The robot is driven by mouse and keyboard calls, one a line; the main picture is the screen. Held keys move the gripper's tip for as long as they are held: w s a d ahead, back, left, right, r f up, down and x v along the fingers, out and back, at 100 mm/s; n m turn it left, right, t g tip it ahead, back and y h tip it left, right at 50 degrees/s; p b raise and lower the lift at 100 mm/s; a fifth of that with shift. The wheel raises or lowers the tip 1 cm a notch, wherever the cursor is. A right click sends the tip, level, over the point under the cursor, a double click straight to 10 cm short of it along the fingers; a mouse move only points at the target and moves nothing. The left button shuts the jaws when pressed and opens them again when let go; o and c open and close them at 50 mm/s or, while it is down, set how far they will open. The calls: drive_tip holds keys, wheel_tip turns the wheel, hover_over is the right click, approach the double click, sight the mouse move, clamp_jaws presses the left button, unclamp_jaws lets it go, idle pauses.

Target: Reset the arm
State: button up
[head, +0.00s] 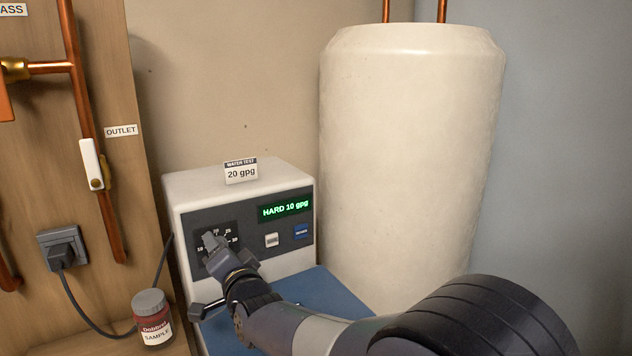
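My arm reaches in from the lower right. My gripper (222,260) is at the dial on the front of a white control unit (240,187). The grey dial knob (211,243) shows just past the gripper, with scale numbers around it. The gripper overlaps the lower part of the dial, and I cannot tell whether it touches the knob. Its fingers are small and partly hidden by the wrist, so their opening is unclear. The green display (284,209) reads "HARD 10 gpg". A card (241,171) on top reads "WATER TEST 20 gpg".
A tall cream tank (410,150) stands behind and to the right. A red sample jar (152,318) with a grey lid stands at the lower left. A plug and cord (62,250), copper pipes (88,130) and a white valve handle (92,163) are on the left.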

drive_tip(key=n+p, duration=1)
drive_tip(key=p, duration=0.8)
drive_tip(key=shift+r+n+p, duration=0.15)
drive_tip(key=shift+n+p, duration=0.2)
drive_tip(key=shift+n, duration=0.05)
drive_tip(key=shift+n+p, duration=0.3)
drive_tip(key=shift+p, duration=0.05)
